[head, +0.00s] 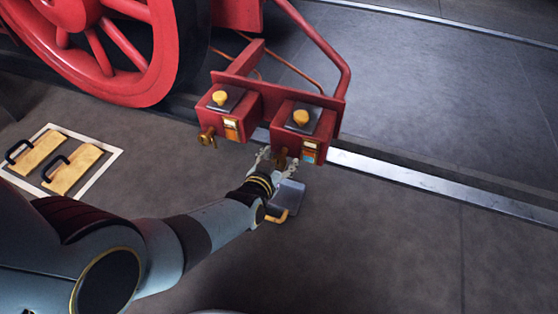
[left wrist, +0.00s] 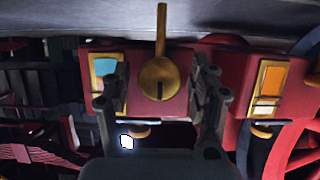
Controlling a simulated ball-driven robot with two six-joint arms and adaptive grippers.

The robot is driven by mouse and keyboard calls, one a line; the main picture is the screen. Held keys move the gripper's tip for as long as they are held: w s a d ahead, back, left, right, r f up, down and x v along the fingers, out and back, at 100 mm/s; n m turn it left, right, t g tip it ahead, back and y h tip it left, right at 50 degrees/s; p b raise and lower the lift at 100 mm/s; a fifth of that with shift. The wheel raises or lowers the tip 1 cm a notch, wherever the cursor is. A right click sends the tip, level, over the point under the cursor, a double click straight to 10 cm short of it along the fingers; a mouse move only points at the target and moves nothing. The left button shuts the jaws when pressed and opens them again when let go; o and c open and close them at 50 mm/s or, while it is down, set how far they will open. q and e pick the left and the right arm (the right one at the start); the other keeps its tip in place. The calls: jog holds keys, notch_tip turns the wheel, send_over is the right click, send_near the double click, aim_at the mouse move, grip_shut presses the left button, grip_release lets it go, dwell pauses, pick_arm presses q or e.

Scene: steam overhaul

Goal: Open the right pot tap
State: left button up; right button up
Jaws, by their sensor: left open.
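The right pot (head: 302,118) is a red box with a dark lid and a yellow knob. Its brass tap (head: 282,155) sticks out of the front face. In the left wrist view, which looks turned over, this tap (left wrist: 159,76) shows a round body with a dark slot and a long stem pointing up. My left gripper (head: 277,162) is open, with one finger on each side of the tap. In the left wrist view its fingers (left wrist: 160,88) stand apart from the tap's sides. My right gripper is in neither view.
The left pot (head: 238,124) with its brass tap (head: 207,136) stands close beside. A grey pan (head: 289,194) with a tan handle lies on the floor below. A rail (head: 420,181) runs to the right.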

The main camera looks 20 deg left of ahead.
pick_arm(q)
jog(key=c, duration=1.2)
jog(key=shift+o, duration=0.2)
